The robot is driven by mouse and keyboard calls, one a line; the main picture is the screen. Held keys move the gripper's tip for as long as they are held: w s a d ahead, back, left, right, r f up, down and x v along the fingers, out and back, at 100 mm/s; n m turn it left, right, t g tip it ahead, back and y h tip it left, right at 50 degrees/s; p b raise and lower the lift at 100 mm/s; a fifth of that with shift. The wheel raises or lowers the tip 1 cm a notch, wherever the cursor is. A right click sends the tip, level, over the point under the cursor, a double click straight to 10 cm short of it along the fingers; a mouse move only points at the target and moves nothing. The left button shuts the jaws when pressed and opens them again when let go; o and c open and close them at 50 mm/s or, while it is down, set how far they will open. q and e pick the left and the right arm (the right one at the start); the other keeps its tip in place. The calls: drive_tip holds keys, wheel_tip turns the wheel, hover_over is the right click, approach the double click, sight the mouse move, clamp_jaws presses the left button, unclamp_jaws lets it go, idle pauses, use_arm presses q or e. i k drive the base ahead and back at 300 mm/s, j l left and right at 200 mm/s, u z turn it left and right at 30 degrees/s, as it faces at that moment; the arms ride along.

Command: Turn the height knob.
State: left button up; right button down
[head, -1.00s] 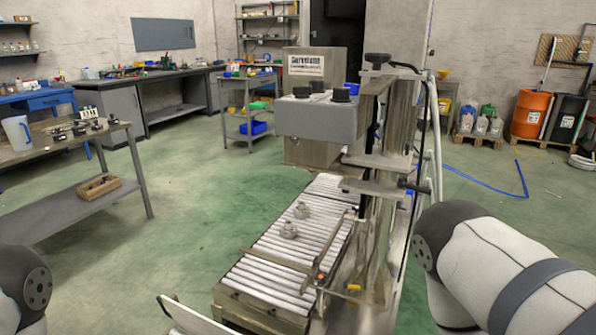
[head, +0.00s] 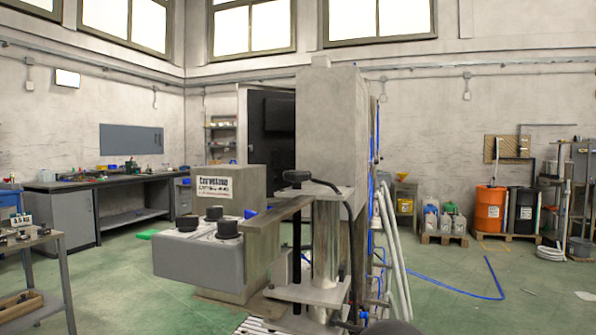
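A machine with a metal column (head: 326,240) stands in the middle of the head view. A black knob (head: 296,177) sits on top of it, above a dark vertical threaded rod (head: 297,240); it looks like the height knob. A grey box (head: 198,257) juts out to the left of the column, with several black knobs (head: 229,228) on its top. Neither of my grippers is in view. A dark rounded piece at the bottom edge, right of the column, looks like part of my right arm.
A labelled cabinet (head: 222,182) stands behind the grey box. A workbench (head: 30,240) is at the left. An orange drum (head: 490,208) stands at the back right. The green floor (head: 450,295) at right is mostly clear.

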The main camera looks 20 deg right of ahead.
sight(296, 177)
drive_tip(key=i+l+u, duration=0.15)
drive_tip(key=l+u, duration=0.3)
drive_tip(key=l, duration=1)
drive_tip(key=k+l+u, duration=0.1)
drive_tip(key=l+u, duration=0.35)
drive_tip(key=l, duration=0.95)
drive_tip(key=i+l+u, duration=0.2)
drive_tip(key=l, duration=0.35)
drive_tip(key=k, duration=0.2)
drive_tip(key=i, duration=0.35)
